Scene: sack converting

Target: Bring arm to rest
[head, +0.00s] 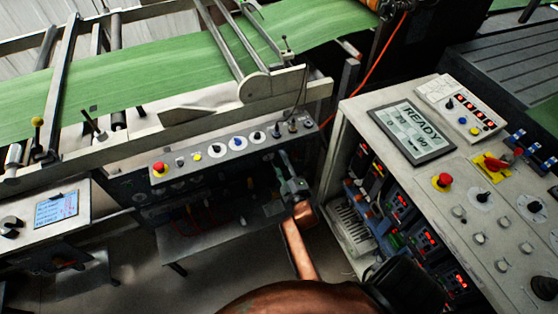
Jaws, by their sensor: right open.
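My right gripper (284,160) is in the middle of the head view, at the end of a copper-coloured arm that comes up from the bottom edge. It is small and dark in this view, open, and I see nothing held in it. Its fingers point up the picture, just below the right end of a sloping control strip (224,147) with a red button, dials and knobs. I cannot tell whether it touches the strip. My left gripper is not in view.
A control console (380,179) with a READY screen (413,134) and an open side full of electronics stands right of the gripper. A green web (180,68) runs across rollers behind. A small screen panel (56,209) is at left. Open floor (225,265) lies below.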

